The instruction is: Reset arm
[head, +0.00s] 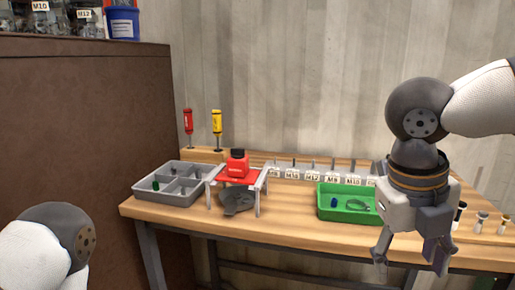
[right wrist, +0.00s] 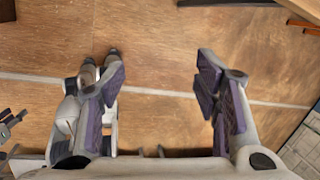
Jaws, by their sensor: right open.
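My right gripper (head: 412,256) hangs in front of the right part of the wooden workbench, fingers pointing down. It is open, with nothing between its fingers. In the right wrist view its two fingers (right wrist: 165,95) stand wide apart above a brown floor with a pale line across it. Of my left arm, only a rounded grey and white link (head: 52,240) shows at the lower left of the head view. The left gripper is out of sight.
The workbench (head: 290,225) holds a grey divided tray (head: 150,198), a red device on a small stand (head: 238,168), a green tray (head: 345,216) and labelled holders (head: 312,176). Red (head: 188,122) and yellow (head: 217,122) screwdrivers stand behind. A brown cabinet (head: 75,130) stands left.

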